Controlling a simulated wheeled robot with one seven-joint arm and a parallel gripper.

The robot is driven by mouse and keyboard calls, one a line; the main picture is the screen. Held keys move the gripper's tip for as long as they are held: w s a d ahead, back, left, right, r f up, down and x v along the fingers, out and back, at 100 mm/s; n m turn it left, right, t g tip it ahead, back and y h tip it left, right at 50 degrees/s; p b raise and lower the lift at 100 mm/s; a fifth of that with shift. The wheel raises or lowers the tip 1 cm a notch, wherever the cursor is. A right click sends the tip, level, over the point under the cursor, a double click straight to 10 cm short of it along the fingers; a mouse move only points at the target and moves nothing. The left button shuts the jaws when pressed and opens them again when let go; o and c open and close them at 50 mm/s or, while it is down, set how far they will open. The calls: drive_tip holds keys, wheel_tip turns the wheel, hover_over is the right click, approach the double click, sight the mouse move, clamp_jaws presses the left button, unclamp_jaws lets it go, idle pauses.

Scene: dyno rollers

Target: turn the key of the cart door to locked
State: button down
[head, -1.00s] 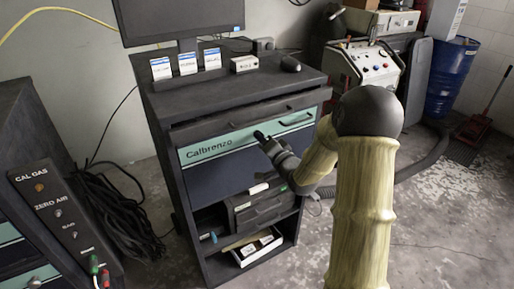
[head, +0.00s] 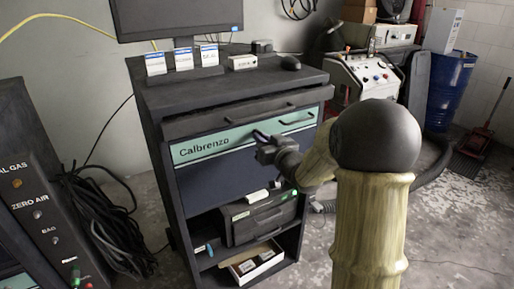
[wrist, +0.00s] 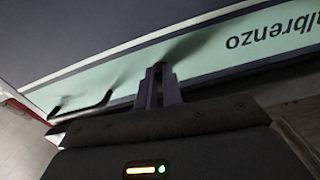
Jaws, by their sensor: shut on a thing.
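The cart (head: 148,140) stands ahead of me with its dark blue door (head: 228,180) facing me. A pale teal band lettered "Calbrenzo" (head: 204,146) runs along the front above the blue panel. My gripper (head: 258,137) is at this band, to the right of the lettering. In the wrist view my gripper's two dark fingers (wrist: 160,72) are close together against the teal band (wrist: 205,66). The key is hidden between or behind the fingers, so its angle cannot be told. A dark bar handle (wrist: 84,106) is beside the gripper, apart from it.
Above the band is a dark drawer (head: 240,114). Below are a printer-like box (head: 262,216) and an open tray (head: 254,262) on shelves. A gas panel (head: 45,215) and coiled black cables (head: 105,225) stand left.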

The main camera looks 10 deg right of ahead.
drive_tip(key=shift+d+r+n+b, duration=0.1)
drive_tip(key=shift+r+n+b, duration=0.3)
drive_tip(key=shift+n, duration=0.2)
drive_tip(key=c, duration=1.5)
unclamp_jaws()
drive_tip(key=shift+s, duration=0.15)
drive_tip(key=shift+c, duration=0.2)
drive_tip(key=v, duration=1.7)
drive_tip(key=shift+s, duration=0.15)
drive_tip(key=shift+f, duration=0.2)
